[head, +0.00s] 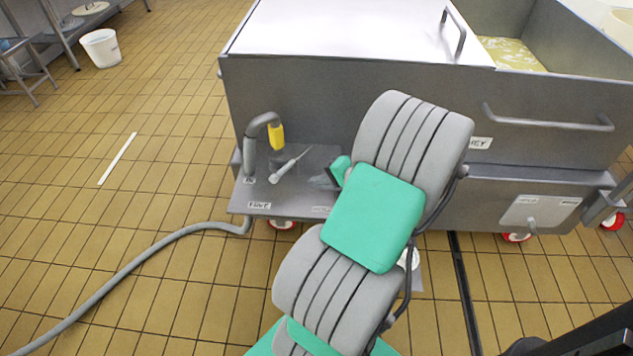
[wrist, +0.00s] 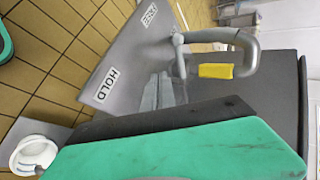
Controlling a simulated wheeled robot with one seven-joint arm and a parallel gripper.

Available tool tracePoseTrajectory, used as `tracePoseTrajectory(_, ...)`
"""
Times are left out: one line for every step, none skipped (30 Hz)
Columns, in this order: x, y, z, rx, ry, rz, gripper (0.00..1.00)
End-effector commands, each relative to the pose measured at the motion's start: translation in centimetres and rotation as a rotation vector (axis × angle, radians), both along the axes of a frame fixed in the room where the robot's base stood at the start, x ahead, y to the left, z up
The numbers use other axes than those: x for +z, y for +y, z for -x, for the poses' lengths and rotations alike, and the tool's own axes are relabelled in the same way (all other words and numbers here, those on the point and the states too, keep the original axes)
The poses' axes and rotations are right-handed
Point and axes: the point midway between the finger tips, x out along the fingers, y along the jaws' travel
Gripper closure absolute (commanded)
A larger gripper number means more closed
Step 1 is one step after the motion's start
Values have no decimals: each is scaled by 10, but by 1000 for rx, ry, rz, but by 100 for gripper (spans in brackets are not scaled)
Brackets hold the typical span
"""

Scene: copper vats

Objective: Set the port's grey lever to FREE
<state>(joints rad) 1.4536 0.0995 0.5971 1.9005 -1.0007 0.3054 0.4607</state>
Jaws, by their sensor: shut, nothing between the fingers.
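The grey lever (head: 287,170) sits on the flat steel port plate (head: 300,194) at the vat's left end. Its pale handle end points down and left, roughly toward the label that reads FREE (head: 259,205). A second label (head: 322,211), further right on the plate edge, reads HOLD in the wrist view (wrist: 109,86). My gripper (head: 321,182) is shut and empty, low over the plate, just right of the lever and seemingly apart from it. In the wrist view my dark and green gripper parts cover the lower half, and I cannot clearly pick out the lever.
A curved grey pipe with a yellow grip (head: 276,136) rises behind the lever, close by. A grey hose (head: 130,272) runs across the tiled floor. The steel vat (head: 310,95) stands behind on red-wheeled casters. A white bucket (head: 101,48) is far left.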

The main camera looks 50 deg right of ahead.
Motion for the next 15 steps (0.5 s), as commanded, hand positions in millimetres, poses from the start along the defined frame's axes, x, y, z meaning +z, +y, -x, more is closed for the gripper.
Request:
tracePoseTrajectory(-9,2,-9,6,1,0,100)
tracePoseTrajectory(-13,3,-15,5,1,0,100)
tracePoseTrajectory(-19,4,-22,6,1,-2,100)
tracePoseTrajectory(-23,4,-27,5,1,-1,100)
tracePoseTrajectory(-27,5,-32,6,2,0,100)
tracePoseTrajectory(-32,5,-40,6,2,1,100)
tracePoseTrajectory(-36,6,-45,6,2,0,100)
tracePoseTrajectory(-40,7,-50,6,2,0,100)
tracePoseTrajectory(-42,7,-57,6,3,1,100)
tracePoseTrajectory(-38,7,-63,7,1,5,100)
tracePoseTrajectory(-36,8,-68,6,1,5,100)
tracePoseTrajectory(-35,9,-74,6,1,5,100)
tracePoseTrajectory(-34,9,-78,5,2,4,100)
tracePoseTrajectory(-34,10,-81,5,2,3,100)
tracePoseTrajectory(-33,10,-85,5,3,3,100)
